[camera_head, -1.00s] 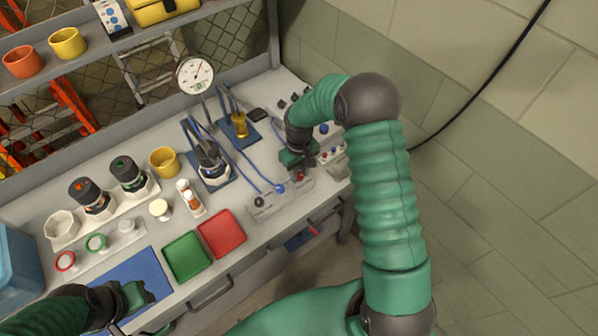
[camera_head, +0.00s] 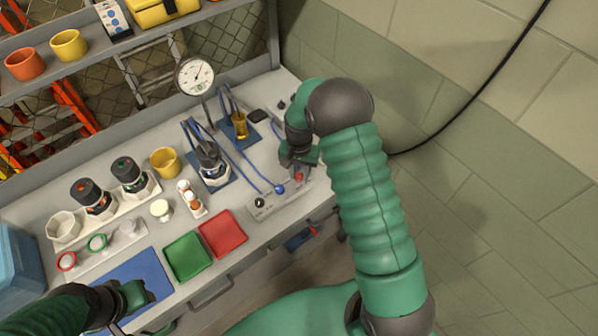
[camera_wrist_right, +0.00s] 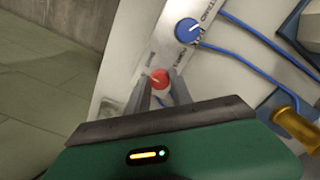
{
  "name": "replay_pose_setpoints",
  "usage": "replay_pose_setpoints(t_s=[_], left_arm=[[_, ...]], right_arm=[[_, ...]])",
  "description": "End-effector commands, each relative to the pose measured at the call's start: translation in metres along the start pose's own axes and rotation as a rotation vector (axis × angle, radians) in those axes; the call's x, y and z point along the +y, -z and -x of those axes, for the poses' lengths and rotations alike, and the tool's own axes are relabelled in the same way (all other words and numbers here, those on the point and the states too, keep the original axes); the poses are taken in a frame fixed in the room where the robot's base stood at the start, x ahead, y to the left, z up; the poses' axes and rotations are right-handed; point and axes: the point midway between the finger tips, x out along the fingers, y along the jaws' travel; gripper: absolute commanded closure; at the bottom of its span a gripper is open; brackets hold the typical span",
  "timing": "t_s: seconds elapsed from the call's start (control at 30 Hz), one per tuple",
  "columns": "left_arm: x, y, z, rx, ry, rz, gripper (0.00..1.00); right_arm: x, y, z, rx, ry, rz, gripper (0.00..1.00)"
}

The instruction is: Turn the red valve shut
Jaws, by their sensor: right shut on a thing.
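The red valve (camera_wrist_right: 159,79) is a small round red knob on a pale panel (camera_wrist_right: 140,50). In the right wrist view it sits between the fingertips of my right gripper (camera_wrist_right: 160,88), which is shut on it. In the head view the red valve (camera_head: 298,177) shows just below my right gripper (camera_head: 297,163), at the right end of the panel on the bench. My left gripper (camera_head: 138,296) is at the lower left above the blue mat, away from the valve. Its fingers are too unclear to tell open from shut.
A blue knob (camera_wrist_right: 188,31) with a blue tube sits beside the red valve. A gauge (camera_head: 195,76), a brass fitting (camera_head: 240,125), a green tray (camera_head: 187,252) and a red tray (camera_head: 223,233) stand farther left. The bench's right edge is close to my right arm.

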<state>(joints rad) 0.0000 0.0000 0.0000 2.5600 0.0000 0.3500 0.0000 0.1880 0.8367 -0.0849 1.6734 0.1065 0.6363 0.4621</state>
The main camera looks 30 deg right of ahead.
Motion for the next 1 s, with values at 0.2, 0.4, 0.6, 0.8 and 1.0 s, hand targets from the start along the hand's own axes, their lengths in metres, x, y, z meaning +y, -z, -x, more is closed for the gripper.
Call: replay_pose_setpoints(t_s=[0.2,0.4,0.6,0.8,1.0], left_arm=[[0.0,0.001,0.006,0.0,0.0,0.0,0.64],[0.0,0.003,0.011,0.0,0.0,0.0,0.64],[0.0,0.004,0.015,0.0,0.0,0.0,0.64],[0.0,0.004,0.018,0.0,0.0,0.0,0.64],[0.0,0.004,0.019,0.0,0.0,0.0,0.64]], right_arm=[[-0.001,0.001,0.002,0.005,0.002,-0.204,1.0],[-0.001,0.002,0.002,0.005,0.003,-0.385,1.0],[-0.002,0.002,0.002,0.005,0.004,-0.537,1.0],[-0.002,0.002,0.002,0.005,0.005,-0.642,1.0],[-0.002,0.002,0.002,0.005,0.006,-0.698,1.0]])
